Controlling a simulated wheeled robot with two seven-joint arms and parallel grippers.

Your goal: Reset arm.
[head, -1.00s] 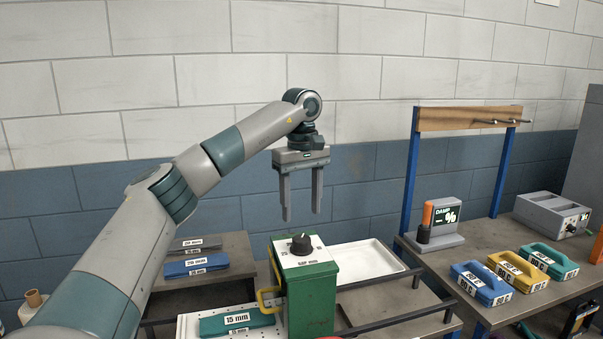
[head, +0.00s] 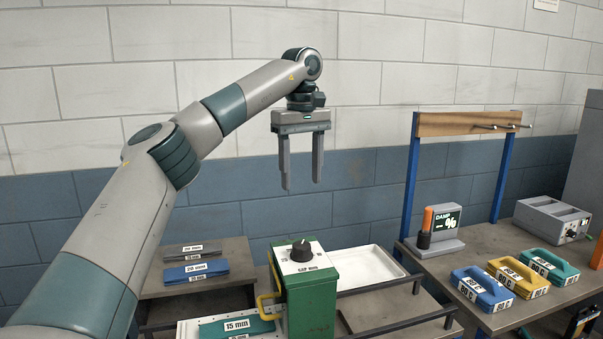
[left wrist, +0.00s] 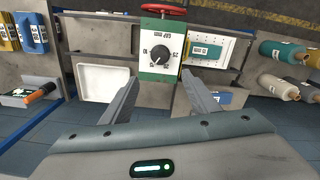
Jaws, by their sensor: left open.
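My left gripper (head: 301,186) hangs with its fingers pointing down, open and empty, above and behind the green box with a black dial (head: 306,295). In the left wrist view its two fingers stand apart with nothing between them, and the green box (left wrist: 158,62) with its dial lies ahead, below the fingertips. My left arm reaches in from the left of the head view. My right gripper is in neither view.
A white tray (head: 364,268) lies behind the green box. A teal 15 mm block (head: 237,326) lies left of it. Blue (head: 481,286), yellow (head: 517,277) and teal (head: 549,263) handled blocks stand on the right table. A blue-post rack (head: 409,180) rises there.

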